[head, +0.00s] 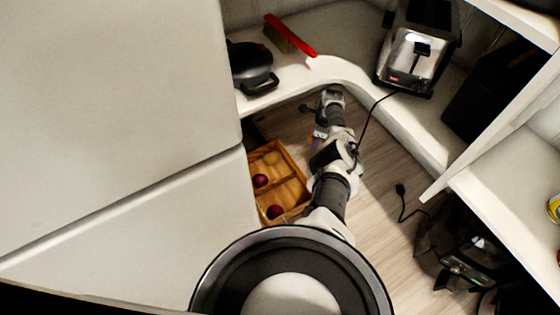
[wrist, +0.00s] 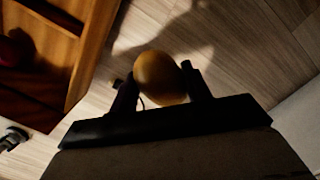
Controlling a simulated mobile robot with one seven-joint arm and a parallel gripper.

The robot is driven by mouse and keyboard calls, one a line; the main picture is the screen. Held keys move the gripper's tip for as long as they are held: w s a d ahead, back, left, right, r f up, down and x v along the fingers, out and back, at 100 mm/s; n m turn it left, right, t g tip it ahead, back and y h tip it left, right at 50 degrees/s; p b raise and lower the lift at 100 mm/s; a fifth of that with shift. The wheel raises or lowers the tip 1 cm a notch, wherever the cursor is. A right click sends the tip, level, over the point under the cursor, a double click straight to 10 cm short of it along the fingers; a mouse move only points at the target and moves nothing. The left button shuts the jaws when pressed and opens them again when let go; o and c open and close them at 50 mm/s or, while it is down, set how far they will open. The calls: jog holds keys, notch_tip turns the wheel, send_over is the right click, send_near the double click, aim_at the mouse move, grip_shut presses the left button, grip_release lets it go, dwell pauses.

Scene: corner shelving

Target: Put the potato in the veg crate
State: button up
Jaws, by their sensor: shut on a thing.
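In the wrist view my gripper (wrist: 158,76) is shut on a yellow-brown potato (wrist: 158,72), which sits between the two dark fingertips. The floor shows beyond the potato. The veg crate (wrist: 92,50) is a wooden box at the upper left of the wrist view; the potato is to the right of its wall and apart from it in the picture. In the head view the crate (head: 291,160) stands on the floor left of my arm. The potato in my gripper cannot be made out clearly in the head view.
The shelf above bears a toaster (head: 415,55), a black appliance (head: 251,66) and a red brush (head: 290,36). A cord hangs over the floor.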

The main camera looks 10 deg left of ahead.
jog(key=s+a+p, duration=0.4)
jog(key=s+a, duration=0.5)
jog(key=a, duration=0.3)
jog(key=f+b, duration=0.1)
jog(key=f, duration=0.1)
jog(key=f+b, duration=0.1)
jog(key=f, duration=0.1)
jog(key=f+b, duration=0.2)
jog(key=f, duration=0.1)
jog(key=shift+a, duration=0.3)
jog(key=shift+s+a+f, duration=0.15)
jog(key=shift+f, duration=0.05)
jog(key=shift+r, duration=0.15)
jog(key=shift+f+b, duration=0.35)
jog(key=shift+f, duration=0.15)
jog(key=shift+f, duration=0.1)
